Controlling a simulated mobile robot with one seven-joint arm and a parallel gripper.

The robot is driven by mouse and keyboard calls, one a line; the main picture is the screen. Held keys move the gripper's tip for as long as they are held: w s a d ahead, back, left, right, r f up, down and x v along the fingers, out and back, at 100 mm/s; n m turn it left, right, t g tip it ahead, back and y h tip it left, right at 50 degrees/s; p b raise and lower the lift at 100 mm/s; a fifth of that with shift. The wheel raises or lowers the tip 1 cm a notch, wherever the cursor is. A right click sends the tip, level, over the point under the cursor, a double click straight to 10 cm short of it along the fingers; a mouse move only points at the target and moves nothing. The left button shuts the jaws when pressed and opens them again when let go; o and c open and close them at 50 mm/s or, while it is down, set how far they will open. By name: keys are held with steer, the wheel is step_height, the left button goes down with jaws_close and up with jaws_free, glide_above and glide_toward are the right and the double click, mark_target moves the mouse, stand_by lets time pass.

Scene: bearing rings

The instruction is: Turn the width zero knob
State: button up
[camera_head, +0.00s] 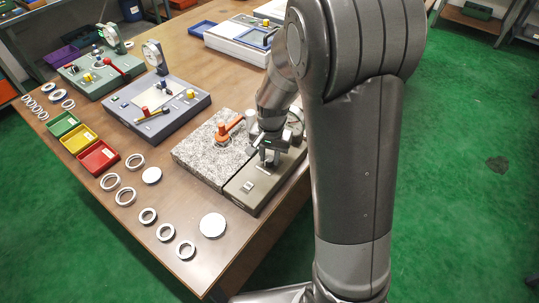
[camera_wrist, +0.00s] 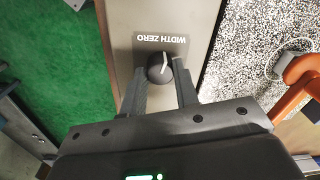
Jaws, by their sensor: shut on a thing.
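The width zero knob (camera_wrist: 159,75) is a small dark round knob with a pale pointer line. It sits on a grey panel (camera_wrist: 160,14) beside a dark label (camera_wrist: 161,40) reading "WIDTH ZERO", upside down in the wrist view. My gripper (camera_wrist: 159,69) has one finger on each side of the knob and is shut on it. In the head view my gripper (camera_head: 267,157) is low over the grey instrument box (camera_head: 244,194) at the table's right edge. The knob itself is hard to make out there behind the fingers.
A speckled granite block (camera_head: 207,158) with an orange clamp arm (camera_head: 229,126) adjoins the box. Metal rings and discs (camera_head: 212,226) lie at the front of the brown table (camera_head: 158,213). Red (camera_head: 97,158), yellow and green trays and other gauge stations stand further left.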

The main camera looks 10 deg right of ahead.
mark_target(271, 159)
steer(key=o, duration=1)
steer(key=shift+r, duration=0.1)
steer(key=shift+s+d+r, duration=0.1)
steer(key=shift+d+r, duration=0.05)
steer(key=shift+r, duration=5.2)
